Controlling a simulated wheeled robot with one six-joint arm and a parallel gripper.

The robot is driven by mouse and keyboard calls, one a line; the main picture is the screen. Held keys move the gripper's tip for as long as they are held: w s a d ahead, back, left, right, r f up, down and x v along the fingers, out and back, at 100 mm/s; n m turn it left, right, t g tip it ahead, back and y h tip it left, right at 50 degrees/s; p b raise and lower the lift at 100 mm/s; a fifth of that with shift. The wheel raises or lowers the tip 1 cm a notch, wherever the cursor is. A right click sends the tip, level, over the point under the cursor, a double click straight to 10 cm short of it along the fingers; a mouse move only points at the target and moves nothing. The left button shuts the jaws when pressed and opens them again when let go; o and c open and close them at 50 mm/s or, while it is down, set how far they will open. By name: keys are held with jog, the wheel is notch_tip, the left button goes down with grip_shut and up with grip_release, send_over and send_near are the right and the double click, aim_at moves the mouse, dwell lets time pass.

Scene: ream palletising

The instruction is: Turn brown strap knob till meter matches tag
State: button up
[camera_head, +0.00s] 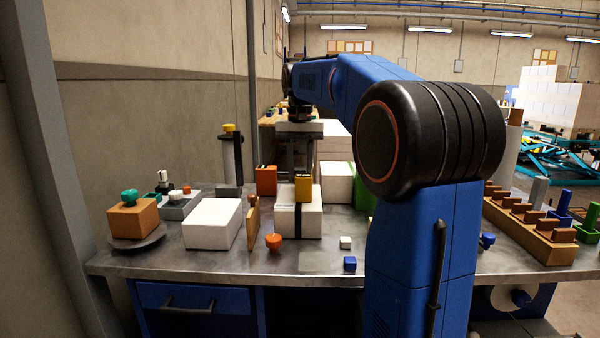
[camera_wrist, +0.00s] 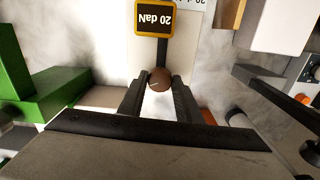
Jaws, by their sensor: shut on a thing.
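A white ream pack (camera_head: 312,226) with a black strap stands on the metal bench in the head view. A yellow-framed meter (camera_head: 303,187) sits on it. In the wrist view the meter (camera_wrist: 163,17) reads 20 daN, upside down. The brown strap knob (camera_wrist: 159,78) is between the two fingertips of my gripper (camera_wrist: 158,84), which is shut on it. A white tag (camera_wrist: 214,4) at the top edge begins with "20 d"; the rest is cut off. In the head view the knob cannot be made out behind the meter.
Another white pack (camera_head: 212,224) and a brown box with a green knob (camera_head: 133,217) stand to the left. A green block (camera_wrist: 60,90) is beside my gripper.

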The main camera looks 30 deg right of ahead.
jog(key=o, duration=1.1)
notch_tip(320, 180, up, 18)
jog(key=shift+f, duration=0.25)
dwell(0.4)
